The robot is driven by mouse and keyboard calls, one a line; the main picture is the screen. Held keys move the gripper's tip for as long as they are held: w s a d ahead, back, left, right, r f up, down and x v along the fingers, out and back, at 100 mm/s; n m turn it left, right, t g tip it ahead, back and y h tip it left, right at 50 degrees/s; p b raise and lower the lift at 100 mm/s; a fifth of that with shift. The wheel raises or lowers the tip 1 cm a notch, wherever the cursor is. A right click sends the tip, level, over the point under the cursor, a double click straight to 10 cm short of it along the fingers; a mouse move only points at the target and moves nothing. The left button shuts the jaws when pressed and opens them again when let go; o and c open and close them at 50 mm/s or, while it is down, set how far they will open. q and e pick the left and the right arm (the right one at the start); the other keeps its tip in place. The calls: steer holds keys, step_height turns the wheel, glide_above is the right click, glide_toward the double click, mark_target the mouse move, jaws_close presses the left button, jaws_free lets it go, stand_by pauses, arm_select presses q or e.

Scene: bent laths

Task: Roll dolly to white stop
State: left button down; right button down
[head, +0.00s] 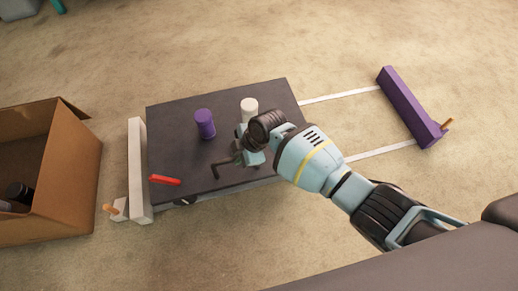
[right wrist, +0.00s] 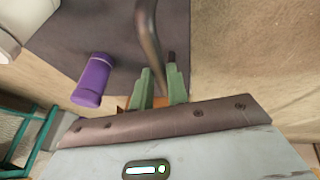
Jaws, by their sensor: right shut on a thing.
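The dolly (head: 180,125) is a dark flat platform on the floor. Its left edge is at the white stop (head: 139,170), touching or nearly so; I cannot tell which. My right gripper (head: 241,157) is over the dolly's front part, shut on a dark bent handle (head: 216,170). In the right wrist view the handle (right wrist: 148,35) runs between the green fingertips (right wrist: 161,84). A purple cylinder (head: 205,124) and a white cylinder (head: 249,109) stand on the dolly. A red piece (head: 165,180) lies near its left front corner. My left gripper is not in view.
A purple stop (head: 408,106) lies at the right end of two white floor strips (head: 340,96), with bare strip between it and the dolly. An open cardboard box (head: 62,190) with dark items stands left of the white stop. The carpet behind is mostly clear.

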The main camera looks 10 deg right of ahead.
mark_target(223, 161)
steer(key=a, duration=0.4)
steer(key=shift+s, duration=0.1)
steer(key=shift+a, duration=0.15)
steer(key=c, duration=1.4)
jaws_free()
steer(key=shift+a, duration=0.15)
steer(key=shift+o, duration=0.2)
steer(key=shift+d+r, duration=0.2)
steer(key=shift+d, duration=0.05)
steer(key=p+v, duration=0.4)
steer(key=v, duration=0.3)
steer(key=shift+r, duration=0.2)
